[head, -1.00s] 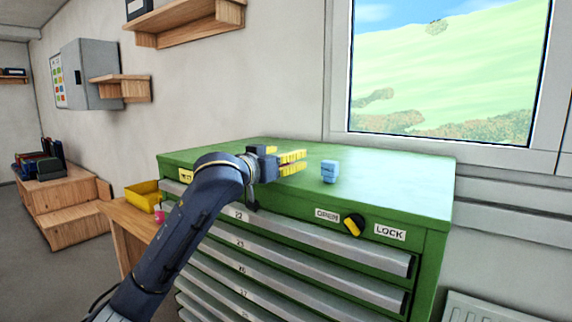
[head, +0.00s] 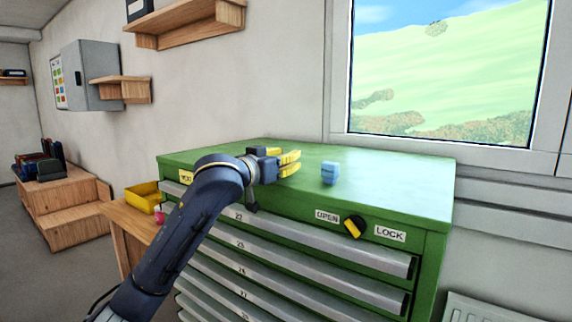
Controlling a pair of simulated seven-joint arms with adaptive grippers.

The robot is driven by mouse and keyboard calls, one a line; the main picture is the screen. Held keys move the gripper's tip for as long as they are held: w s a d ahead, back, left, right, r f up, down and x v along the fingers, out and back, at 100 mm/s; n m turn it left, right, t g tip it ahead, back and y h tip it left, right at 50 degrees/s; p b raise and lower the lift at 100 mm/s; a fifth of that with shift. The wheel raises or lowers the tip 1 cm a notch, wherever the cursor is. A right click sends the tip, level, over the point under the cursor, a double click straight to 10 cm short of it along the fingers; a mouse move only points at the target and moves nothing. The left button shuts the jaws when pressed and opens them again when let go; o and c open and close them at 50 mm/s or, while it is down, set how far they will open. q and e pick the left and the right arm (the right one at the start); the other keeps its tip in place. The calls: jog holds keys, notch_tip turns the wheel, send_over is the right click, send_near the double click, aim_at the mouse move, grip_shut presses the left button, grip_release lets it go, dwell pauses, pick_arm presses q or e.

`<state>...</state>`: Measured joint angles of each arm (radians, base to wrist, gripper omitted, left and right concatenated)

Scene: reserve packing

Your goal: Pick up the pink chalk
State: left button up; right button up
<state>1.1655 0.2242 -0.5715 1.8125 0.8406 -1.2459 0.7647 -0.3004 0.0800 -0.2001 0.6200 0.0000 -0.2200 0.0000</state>
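A small pink thing (head: 160,215), which looks like the pink chalk, is at the wooden side table, just left of my arm and in front of the yellow bin. It is small in the head view and its shape is unclear. My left gripper (head: 298,163) is over the green cabinet top, far to the right of the pink thing and apart from it. Its yellow fingers look close together with nothing visible between them, but I cannot tell whether they are shut. My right gripper is not in view.
A light blue block (head: 330,173) stands on the green cabinet (head: 400,172), right of my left gripper. A yellow bin (head: 143,196) sits on the wooden side table (head: 128,222).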

pick_arm(q)
jog(key=shift+r, duration=0.1)
notch_tip(320, 180, up, 20)
dwell(0.7)
